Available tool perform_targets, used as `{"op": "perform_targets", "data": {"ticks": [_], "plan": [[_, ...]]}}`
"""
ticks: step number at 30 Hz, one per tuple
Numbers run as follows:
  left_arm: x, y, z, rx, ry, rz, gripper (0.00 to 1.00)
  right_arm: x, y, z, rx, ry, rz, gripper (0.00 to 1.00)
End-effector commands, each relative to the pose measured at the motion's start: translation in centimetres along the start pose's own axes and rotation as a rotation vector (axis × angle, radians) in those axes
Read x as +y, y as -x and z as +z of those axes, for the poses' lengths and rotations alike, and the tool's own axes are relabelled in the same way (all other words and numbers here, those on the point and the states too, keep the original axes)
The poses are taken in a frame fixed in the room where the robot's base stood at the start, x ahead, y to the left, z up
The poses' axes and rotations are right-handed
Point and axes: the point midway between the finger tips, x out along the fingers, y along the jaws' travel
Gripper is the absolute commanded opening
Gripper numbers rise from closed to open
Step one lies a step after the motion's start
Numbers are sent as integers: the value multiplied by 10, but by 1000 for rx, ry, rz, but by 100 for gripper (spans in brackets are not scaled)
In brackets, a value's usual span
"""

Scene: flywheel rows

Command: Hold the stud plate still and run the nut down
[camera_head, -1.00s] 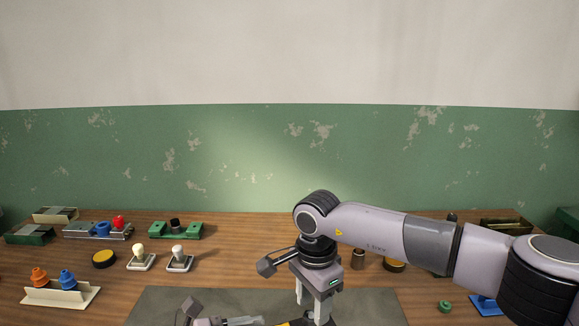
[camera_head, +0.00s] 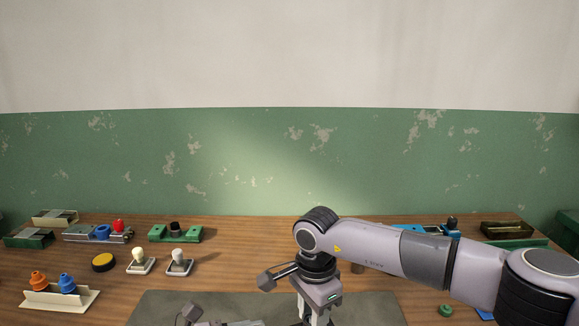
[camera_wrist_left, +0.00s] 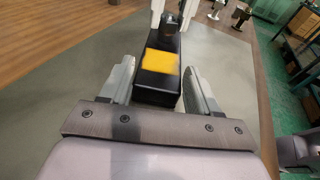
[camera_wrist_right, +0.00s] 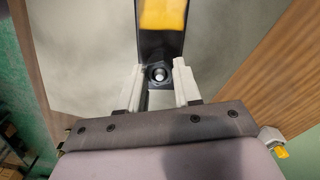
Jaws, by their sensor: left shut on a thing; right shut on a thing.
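The stud plate (camera_wrist_left: 158,88) is a black block with a yellow patch on top, seen over the grey mat in the left wrist view. My left gripper (camera_wrist_left: 158,70) is shut on its sides. The dark nut (camera_wrist_right: 158,74) sits around a bright stud at the plate's end in the right wrist view. My right gripper (camera_wrist_right: 159,78) is shut on the nut from above. In the head view my right gripper (camera_head: 316,316) shows at the bottom edge, and the plate is cut off below. The nut's height on the stud cannot be told.
The grey mat (camera_head: 160,305) lies on the wooden bench. At left stand a cream holder (camera_head: 60,298) with orange and blue pieces, a black-yellow disc (camera_head: 104,262), two white-knobbed parts (camera_head: 141,262) and a green block (camera_head: 175,233). My right arm hides part of the bench at right.

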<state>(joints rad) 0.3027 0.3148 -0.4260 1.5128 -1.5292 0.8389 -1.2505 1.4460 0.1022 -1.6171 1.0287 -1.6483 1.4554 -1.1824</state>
Motion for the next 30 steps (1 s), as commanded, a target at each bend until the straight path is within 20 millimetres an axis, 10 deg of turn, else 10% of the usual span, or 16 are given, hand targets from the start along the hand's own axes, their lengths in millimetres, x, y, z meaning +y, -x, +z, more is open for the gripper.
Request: {"op": "perform_targets", "data": {"ticks": [30], "plan": [[6,2,1,-1,0,17,25,4,0,0,1,-607,8,6]]}}
